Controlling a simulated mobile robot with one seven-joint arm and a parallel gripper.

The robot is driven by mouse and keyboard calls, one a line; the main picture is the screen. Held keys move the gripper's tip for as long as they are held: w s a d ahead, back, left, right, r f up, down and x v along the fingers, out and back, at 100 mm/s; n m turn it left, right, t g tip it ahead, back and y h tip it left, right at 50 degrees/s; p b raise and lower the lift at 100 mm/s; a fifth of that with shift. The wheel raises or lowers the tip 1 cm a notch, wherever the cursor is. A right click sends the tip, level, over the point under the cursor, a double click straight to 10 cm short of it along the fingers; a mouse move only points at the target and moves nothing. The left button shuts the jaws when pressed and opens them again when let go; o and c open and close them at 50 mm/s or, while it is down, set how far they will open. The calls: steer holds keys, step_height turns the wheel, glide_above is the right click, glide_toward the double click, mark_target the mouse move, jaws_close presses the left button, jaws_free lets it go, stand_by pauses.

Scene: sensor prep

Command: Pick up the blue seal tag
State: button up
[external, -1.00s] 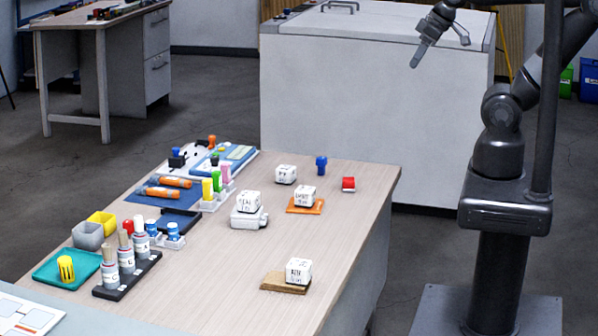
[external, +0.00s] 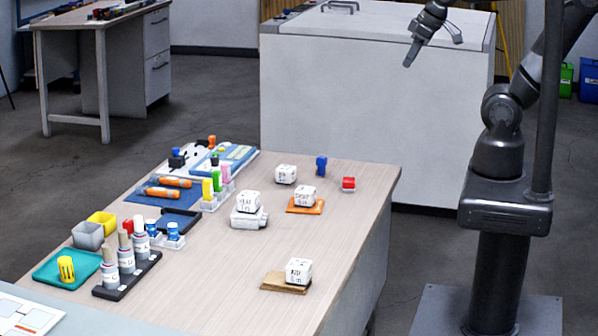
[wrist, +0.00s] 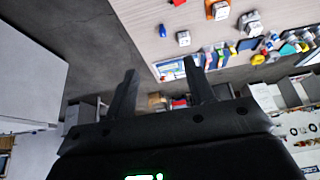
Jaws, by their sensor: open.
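A small upright blue piece (external: 321,165), which looks like the blue seal tag, stands near the far right corner of the wooden table (external: 222,262). It also shows in the wrist view as a small blue piece (wrist: 163,31) near the top. It stands between a white lettered cube (external: 286,174) on its left and a red piece (external: 348,184) on its right. My gripper (external: 434,50) is open and empty, raised well above and to the right of the table. In the wrist view its two fingers (wrist: 159,68) are spread apart, far from the blue piece.
Other white cubes sit on an orange pad (external: 305,206), a white stand (external: 249,219) and a wooden block (external: 286,283). Bottles in a black rack (external: 127,276) and a teal tray (external: 66,268) crowd the left side. A large white cabinet (external: 375,100) stands behind the table.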

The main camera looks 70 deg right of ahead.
steer(key=w+f+g, duration=0.2)
steer(key=w+f, duration=0.1)
steer(key=w, duration=0.5)
steer(key=m+g, duration=0.2)
steer(key=g, duration=0.1)
glide_toward(322, 158)
steer(key=shift+s+f, duration=0.2)
steer(key=shift+s, duration=0.1)
step_height(322, 158, down, 6)
steer(key=shift+w+f, duration=0.1)
steer(key=shift+w, duration=0.1)
steer(key=shift+w+d+f, duration=0.1)
steer(key=shift+w+f, duration=0.05)
steer(key=shift+f, duration=1.2)
steer(key=shift+w+d+f, duration=0.1)
steer(key=shift+w+f, duration=0.05)
steer(key=shift+f, duration=1.2)
steer(key=shift+c, duration=0.3)
steer(key=c, duration=1)
steer(key=shift+r, duration=0.1)
